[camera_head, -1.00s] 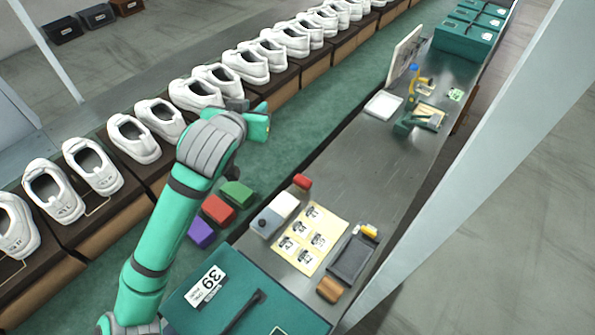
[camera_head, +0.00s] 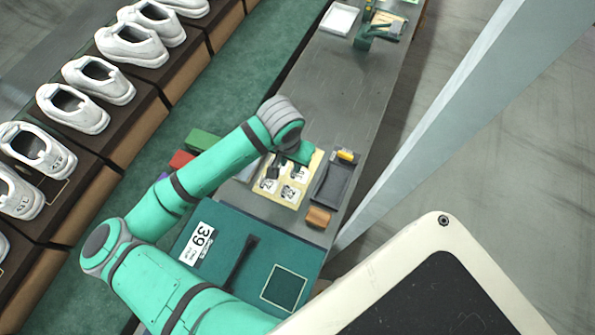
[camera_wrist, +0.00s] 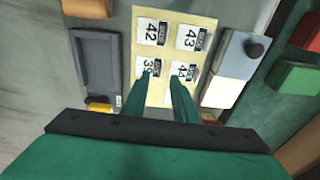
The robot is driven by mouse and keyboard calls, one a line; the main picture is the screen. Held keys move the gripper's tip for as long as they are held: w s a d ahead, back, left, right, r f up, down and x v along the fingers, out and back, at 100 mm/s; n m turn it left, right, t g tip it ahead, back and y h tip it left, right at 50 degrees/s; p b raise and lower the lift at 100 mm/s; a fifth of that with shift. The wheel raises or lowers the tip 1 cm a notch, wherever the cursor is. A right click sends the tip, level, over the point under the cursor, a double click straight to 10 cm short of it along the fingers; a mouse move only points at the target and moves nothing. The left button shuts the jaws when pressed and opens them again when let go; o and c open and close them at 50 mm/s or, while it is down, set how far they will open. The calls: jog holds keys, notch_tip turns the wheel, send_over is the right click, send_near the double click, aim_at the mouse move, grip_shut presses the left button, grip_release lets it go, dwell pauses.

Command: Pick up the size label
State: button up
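The yellow label sheet (camera_wrist: 172,55) lies on the bench and carries several white size labels. In the wrist view I read a 42 label (camera_wrist: 152,32), a 43 label (camera_wrist: 190,37), a 44 label (camera_wrist: 184,70) and a label that looks like 39 (camera_wrist: 146,66). My gripper (camera_wrist: 161,76) is over the sheet, fingers apart with bare yellow sheet between them. The left fingertip overlaps the 39 label and the right is by the 44 label; contact cannot be told. In the head view my gripper (camera_head: 290,160) hides the sheet's upper part.
A teal shoe box (camera_head: 245,245) with a large 39 label (camera_head: 203,246) stands at the near end of the bench. A dark tray (camera_head: 331,184) and a brown block (camera_head: 317,218) sit right of the sheet. A grey-white device (camera_wrist: 232,68) flanks it.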

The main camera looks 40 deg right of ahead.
aim_at(293, 171)
jog(key=shift+w+d+f, duration=0.1)
jog(key=shift+w+f, duration=0.05)
jog(key=shift+f, duration=0.7)
jog(key=shift+w+d+f, duration=0.1)
jog(key=shift+d+f, duration=0.05)
jog(key=shift+f, duration=0.75)
jog(key=shift+w+d+f, duration=0.1)
jog(key=shift+w+f, duration=0.05)
jog(key=shift+f, duration=0.7)
jog(key=shift+c, duration=0.6)
grip_shut()
